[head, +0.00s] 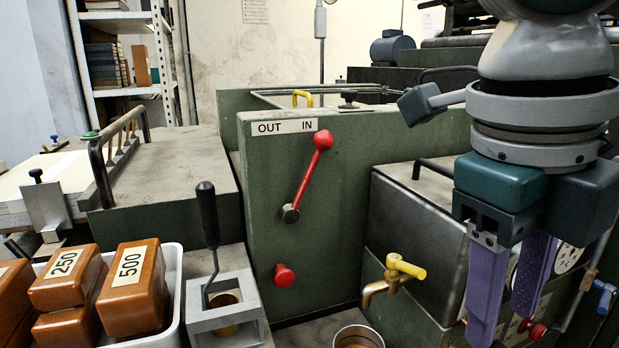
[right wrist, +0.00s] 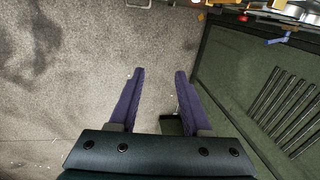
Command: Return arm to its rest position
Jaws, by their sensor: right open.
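My right gripper (head: 507,290) hangs at the right of the head view, its two purple fingers pointing down and apart. It is open and empty. In the right wrist view its fingers (right wrist: 158,75) are spread, with only grey floor between them. It hangs in front of the machine's metal box with the yellow-handled tap (head: 405,267) to its left. My left gripper is not in the head view.
A green machine panel (head: 262,200) carries a red lever (head: 305,175) under an OUT/IN label. A white tray (head: 173,275) holds brown blocks marked 250 and 500 at the lower left. A metal cup (head: 358,338) stands below the tap. Slotted green panelling (right wrist: 285,95) flanks the right wrist view.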

